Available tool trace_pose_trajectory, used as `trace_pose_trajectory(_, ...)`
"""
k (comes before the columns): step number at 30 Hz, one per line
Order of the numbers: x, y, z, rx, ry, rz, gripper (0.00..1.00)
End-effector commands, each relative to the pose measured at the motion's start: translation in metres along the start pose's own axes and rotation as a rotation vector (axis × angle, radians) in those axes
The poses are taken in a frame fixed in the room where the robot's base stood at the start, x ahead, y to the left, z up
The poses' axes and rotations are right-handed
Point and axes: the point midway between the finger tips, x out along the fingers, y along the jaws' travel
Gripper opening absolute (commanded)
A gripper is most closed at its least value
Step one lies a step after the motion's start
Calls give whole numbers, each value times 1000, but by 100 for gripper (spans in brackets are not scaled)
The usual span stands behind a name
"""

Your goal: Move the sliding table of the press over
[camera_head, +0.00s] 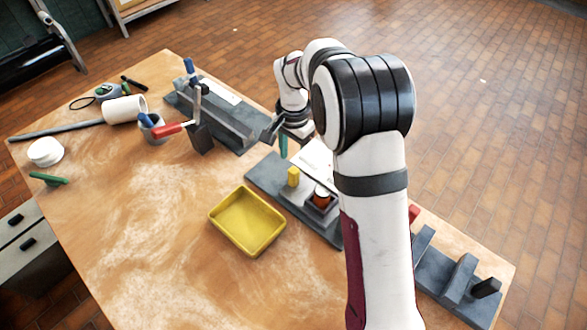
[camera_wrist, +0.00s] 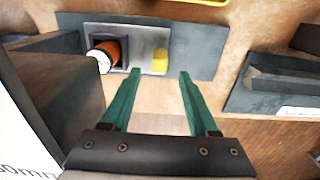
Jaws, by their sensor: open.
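The press's grey base plate (camera_head: 262,173) lies on the workbench, partly hidden by my arm; it also shows in the wrist view (camera_wrist: 210,60). On it is a lighter metal plate (camera_wrist: 150,38), which looks like the sliding table. It carries a yellow block (camera_head: 293,177), also in the wrist view (camera_wrist: 160,62), and a dark square holder (camera_head: 312,206) with an orange-brown cylinder (camera_wrist: 108,54). My gripper (camera_wrist: 160,73) has teal fingers spread apart, with the yellow block showing between and just beyond the tips. Contact cannot be told. In the head view one finger (camera_head: 283,146) shows.
A dark block (camera_wrist: 60,75) stands close left of my fingers in the wrist view. A yellow tray (camera_head: 247,220) lies left of the base plate. A grey fixture with a red-handled clamp (camera_head: 200,128) stands behind. Another dark fixture (camera_head: 455,280) is at right. The front-left bench is clear.

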Motion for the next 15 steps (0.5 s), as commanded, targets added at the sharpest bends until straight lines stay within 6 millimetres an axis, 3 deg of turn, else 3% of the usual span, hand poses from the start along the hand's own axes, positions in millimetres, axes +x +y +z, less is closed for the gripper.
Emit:
trace_pose_trajectory(6,46,1,0,-1,-1,2,60)
trace_pose_trajectory(15,71,0,0,0,0,0,60)
